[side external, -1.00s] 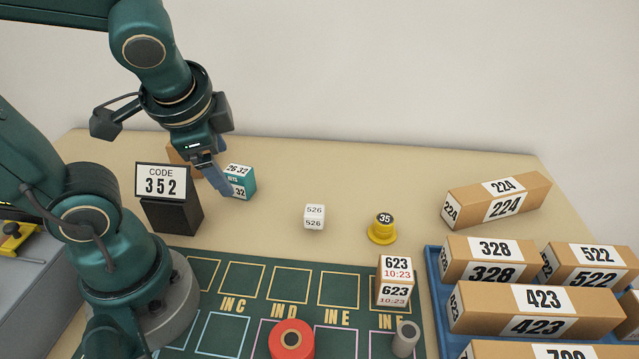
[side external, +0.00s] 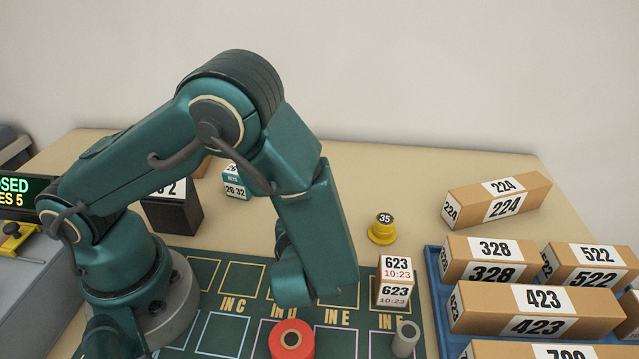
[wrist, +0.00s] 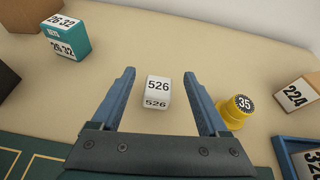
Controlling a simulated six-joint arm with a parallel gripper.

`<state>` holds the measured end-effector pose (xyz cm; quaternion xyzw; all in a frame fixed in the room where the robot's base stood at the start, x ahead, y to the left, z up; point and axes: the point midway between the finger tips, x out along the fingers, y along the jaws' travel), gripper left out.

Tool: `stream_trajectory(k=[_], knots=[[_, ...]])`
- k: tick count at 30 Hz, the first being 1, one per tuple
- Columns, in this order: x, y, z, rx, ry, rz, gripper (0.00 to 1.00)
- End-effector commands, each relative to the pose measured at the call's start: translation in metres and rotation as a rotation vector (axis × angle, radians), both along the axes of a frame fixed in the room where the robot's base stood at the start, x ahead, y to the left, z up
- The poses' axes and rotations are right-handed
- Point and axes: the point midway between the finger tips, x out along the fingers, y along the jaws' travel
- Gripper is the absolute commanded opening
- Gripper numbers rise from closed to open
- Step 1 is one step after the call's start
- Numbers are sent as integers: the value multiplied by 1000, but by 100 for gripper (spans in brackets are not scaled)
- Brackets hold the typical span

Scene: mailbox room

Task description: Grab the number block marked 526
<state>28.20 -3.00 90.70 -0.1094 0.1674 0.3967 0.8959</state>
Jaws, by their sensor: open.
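The white number block marked 526 (wrist: 157,92) sits on the tan table in the wrist view. My gripper (wrist: 158,84) is open, with one blue finger to the left of the block and one to the right. The block shows between the fingers, with gaps on both sides. I cannot tell from this view how far above or in front of the fingers it lies. In the side external view my arm hides the block and the gripper's fingers.
A yellow knob marked 35 (wrist: 235,109) stands just right of the right finger. The teal-and-white block (wrist: 66,39) is at the far left. A box marked 623 (side external: 394,283) and a red roll (side external: 291,340) are at the front. A box marked 224 (side external: 497,200) lies at right.

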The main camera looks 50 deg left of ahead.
Motion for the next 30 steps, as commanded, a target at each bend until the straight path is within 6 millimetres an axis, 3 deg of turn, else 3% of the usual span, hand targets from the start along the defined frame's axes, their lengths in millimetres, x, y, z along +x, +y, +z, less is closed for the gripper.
stream_trajectory(k=[6,18,29,30], knots=[[-8,-7,-16,52,45,-56,78],[20,22,-31,48,43,-53,78],[24,25,-33,47,43,-56,78],[24,25,-33,47,43,-56,62]])
